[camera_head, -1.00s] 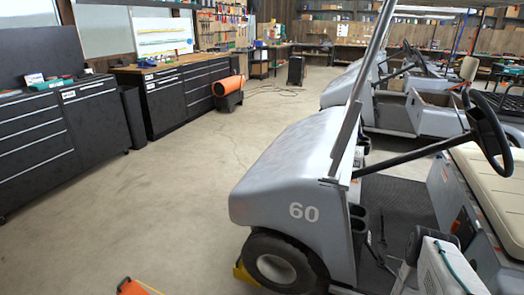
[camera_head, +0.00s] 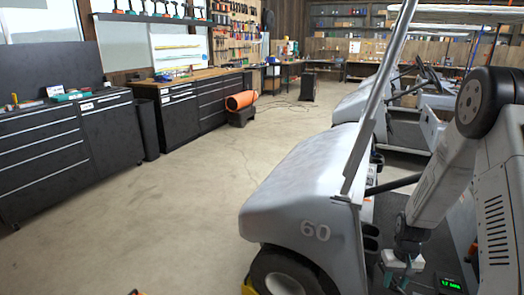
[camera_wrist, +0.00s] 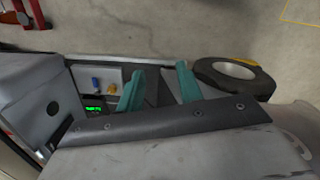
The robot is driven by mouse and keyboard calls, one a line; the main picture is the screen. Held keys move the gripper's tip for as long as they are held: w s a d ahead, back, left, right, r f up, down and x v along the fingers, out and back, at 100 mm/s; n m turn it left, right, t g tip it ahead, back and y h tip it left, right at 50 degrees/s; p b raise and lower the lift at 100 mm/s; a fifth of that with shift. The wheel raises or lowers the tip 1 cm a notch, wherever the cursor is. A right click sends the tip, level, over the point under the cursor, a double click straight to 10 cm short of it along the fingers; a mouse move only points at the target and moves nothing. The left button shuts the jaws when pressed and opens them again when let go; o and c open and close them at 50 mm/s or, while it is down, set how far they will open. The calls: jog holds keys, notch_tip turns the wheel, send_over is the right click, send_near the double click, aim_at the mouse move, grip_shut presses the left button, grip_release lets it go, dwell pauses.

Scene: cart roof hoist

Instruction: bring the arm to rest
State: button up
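My gripper (camera_head: 402,280) is low beside the grey cart (camera_head: 300,185) marked 60, over its footwell side in the head view. My white arm rises behind it along the right edge. In the wrist view the teal fingers of my gripper (camera_wrist: 160,88) are apart, with nothing seen between them. The cart's grey panel and dark riveted strip (camera_wrist: 150,122) lie across the lower wrist view and cover part of the fingers.
A small green display (camera_head: 450,284) shows near my gripper; in the wrist view it sits by blue and orange knobs. The cart's front wheel (camera_head: 283,275) has a yellow chock. More carts stand behind. Black tool cabinets (camera_head: 45,150) line the left; the floor (camera_head: 150,220) between is clear.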

jog(key=s+a+r, duration=0.5)
jog(key=s+r, duration=0.4)
jog(key=r, duration=0.3)
jog(key=s+a+r+n+t, duration=0.1)
jog(key=s+a+r, duration=0.5)
jog(key=s+r, duration=0.3)
jog(key=s+a+r+n+t, duration=0.1)
jog(key=s+a+r, duration=0.4)
jog(key=s+r, duration=0.4)
jog(key=shift+a+r, duration=0.35)
jog(key=shift+r, duration=3.5)
